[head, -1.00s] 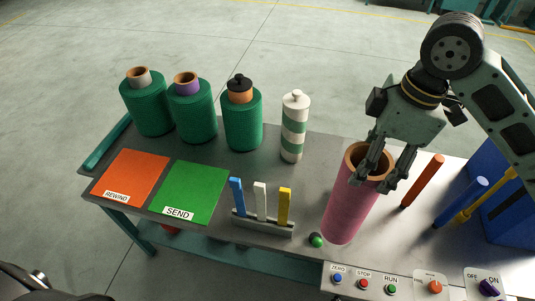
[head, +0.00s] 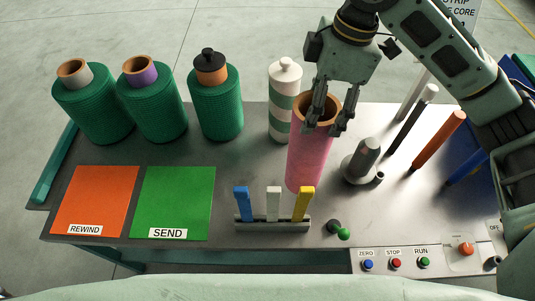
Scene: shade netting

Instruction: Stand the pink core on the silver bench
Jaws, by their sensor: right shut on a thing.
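The pink core (head: 308,165) is an upright tube with a brown open top, over the middle of the silver bench (head: 240,190). My right gripper (head: 326,127) is shut on its upper rim, with the fingers reaching down at the top edge. The core's lower end shows against the bench top behind the yellow tab; I cannot tell whether it touches or hangs just above. The core partly hides the white-and-green striped cylinder. My left gripper is not in view.
A grey peg on a round base (head: 365,160) stands right of the core. A tab rack (head: 272,226) and a small green ball (head: 344,234) are in front. Green spools (head: 215,110) stand at the back left, behind the orange (head: 95,200) and green (head: 175,200) pads.

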